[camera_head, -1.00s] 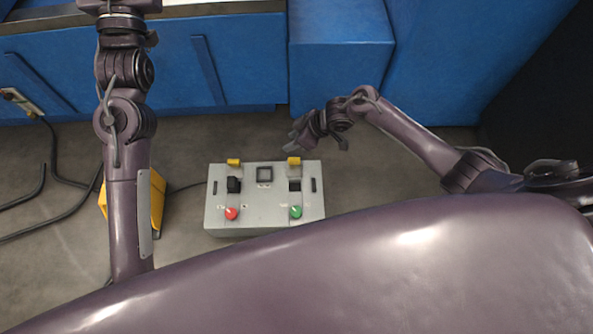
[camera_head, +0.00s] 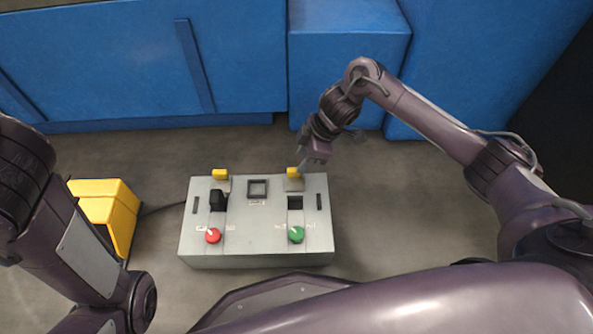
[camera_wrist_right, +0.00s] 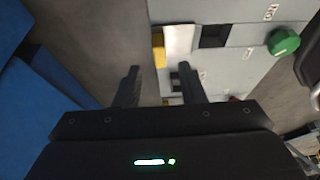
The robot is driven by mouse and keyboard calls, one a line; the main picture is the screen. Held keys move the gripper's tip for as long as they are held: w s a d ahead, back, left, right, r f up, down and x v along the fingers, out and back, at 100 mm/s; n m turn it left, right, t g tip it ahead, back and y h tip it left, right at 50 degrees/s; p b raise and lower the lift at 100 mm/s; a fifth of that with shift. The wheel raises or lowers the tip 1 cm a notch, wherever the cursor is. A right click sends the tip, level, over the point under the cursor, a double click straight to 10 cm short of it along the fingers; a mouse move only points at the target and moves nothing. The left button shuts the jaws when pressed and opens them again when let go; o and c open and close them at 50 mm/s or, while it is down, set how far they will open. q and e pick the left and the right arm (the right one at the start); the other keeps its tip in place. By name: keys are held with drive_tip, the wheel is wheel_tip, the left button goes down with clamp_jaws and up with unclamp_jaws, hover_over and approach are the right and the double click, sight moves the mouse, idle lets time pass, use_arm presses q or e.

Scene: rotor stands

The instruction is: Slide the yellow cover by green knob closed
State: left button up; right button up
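The grey control box (camera_head: 255,225) stands on the floor. The yellow cover (camera_head: 293,173) by the green knob (camera_head: 296,234) sits at the box's far edge with a pale plate. The dark square opening (camera_head: 295,203) between them is uncovered. The right wrist view shows the yellow cover (camera_wrist_right: 158,48), opening (camera_wrist_right: 213,35) and green knob (camera_wrist_right: 284,42). My right gripper (camera_head: 312,160) is just beside the yellow cover at the far edge. Its two fingers (camera_wrist_right: 160,85) are apart with nothing held between them; contact with the cover cannot be told. My left gripper is out of view.
On the box's left side are a second yellow cover (camera_head: 220,174), a black block (camera_head: 217,200) and a red knob (camera_head: 213,236). A yellow case (camera_head: 105,212) stands left, with a cable to the box. Blue cabinets (camera_head: 130,70) line the back.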

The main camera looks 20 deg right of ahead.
sight(295, 169)
drive_tip(key=b+x, duration=0.2)
drive_tip(key=x, duration=0.3)
drive_tip(key=shift+b, duration=0.35)
drive_tip(key=shift+r, duration=0.1)
drive_tip(key=shift+c, duration=0.2)
clamp_jaws()
